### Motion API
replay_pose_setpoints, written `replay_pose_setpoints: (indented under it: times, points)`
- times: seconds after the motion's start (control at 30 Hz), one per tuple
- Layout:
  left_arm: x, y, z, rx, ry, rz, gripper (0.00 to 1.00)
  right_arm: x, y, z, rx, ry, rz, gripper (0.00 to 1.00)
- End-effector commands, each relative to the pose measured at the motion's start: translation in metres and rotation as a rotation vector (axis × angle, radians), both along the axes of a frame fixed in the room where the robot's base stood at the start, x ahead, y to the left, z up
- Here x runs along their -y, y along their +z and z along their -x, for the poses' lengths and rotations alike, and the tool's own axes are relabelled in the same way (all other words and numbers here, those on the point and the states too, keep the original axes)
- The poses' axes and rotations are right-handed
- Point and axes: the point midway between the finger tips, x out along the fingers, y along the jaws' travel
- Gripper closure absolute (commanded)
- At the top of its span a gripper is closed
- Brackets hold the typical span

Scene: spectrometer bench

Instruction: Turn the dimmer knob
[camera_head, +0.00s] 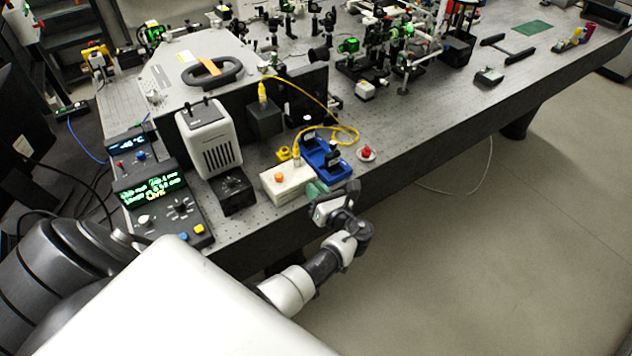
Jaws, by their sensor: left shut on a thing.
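My left gripper (319,193) is at the front edge of the bench, by the right end of a small white box (284,186) with an orange button. It is shut on a small pale green thing (314,188), mostly hidden by the fingers. I cannot tell whether it touches the box. A black control box (238,199) stands left of the white box, in front of a white vented lamp housing (214,142). A small dark knob (235,181) seems to sit on its top; it is too small to be sure it is the dimmer knob. My right gripper is not in view.
A blue tray (325,160) and a red-topped piece (366,153) lie beyond the gripper. A yellow cable (335,124) loops behind. A control console (157,196) with a green display stands at left.

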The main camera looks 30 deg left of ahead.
Motion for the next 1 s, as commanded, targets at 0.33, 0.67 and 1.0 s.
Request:
replay_pose_setpoints:
  times: [0.33, 0.67, 1.0]
  points:
    - [0.0, -0.001, 0.0, -0.027, 0.0, -0.011, 1.0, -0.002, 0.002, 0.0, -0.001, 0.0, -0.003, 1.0]
    - [0.0, -0.001, 0.0, -0.026, 0.0, -0.011, 0.58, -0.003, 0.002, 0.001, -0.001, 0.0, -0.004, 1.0]
    - [0.023, -0.003, 0.009, -0.025, -0.002, -0.007, 0.58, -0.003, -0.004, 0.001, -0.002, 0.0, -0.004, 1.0]
